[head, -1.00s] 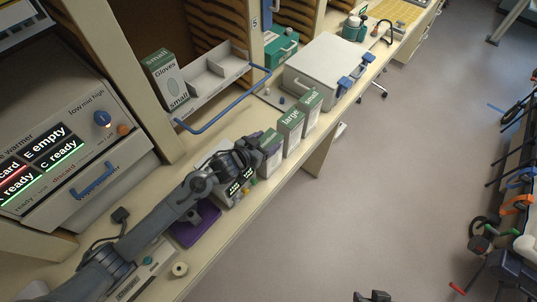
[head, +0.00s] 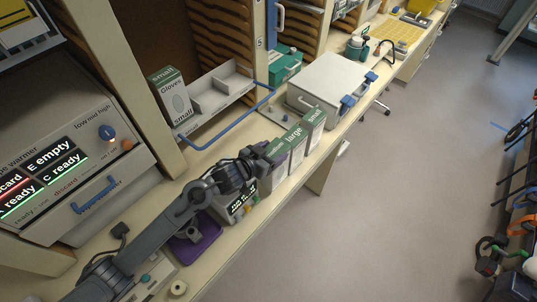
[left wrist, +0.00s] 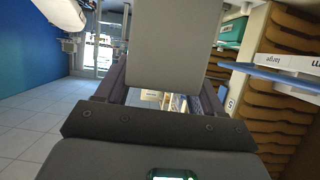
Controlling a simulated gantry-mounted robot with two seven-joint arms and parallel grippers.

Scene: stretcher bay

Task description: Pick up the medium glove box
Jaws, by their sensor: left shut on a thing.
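Three glove boxes stand in a row on the counter. The far two read "small" (head: 314,127) and "large" (head: 292,147). The nearest, the medium glove box (head: 274,178), is partly covered by my left gripper and its label is not readable. My left gripper (head: 264,157) is shut on this box near its top. In the left wrist view the box (left wrist: 175,45) shows as a plain grey face between the fingers (left wrist: 163,90). I cannot tell whether its base is off the counter. My right gripper is not in view.
A monitor-like device (head: 240,206) and a purple tray (head: 195,246) lie under my left arm. A white lidded case (head: 325,82) stands behind the boxes. A blue rail (head: 232,121) fronts the shelf bin. Another small glove box (head: 171,94) stands at its left. Open floor lies right.

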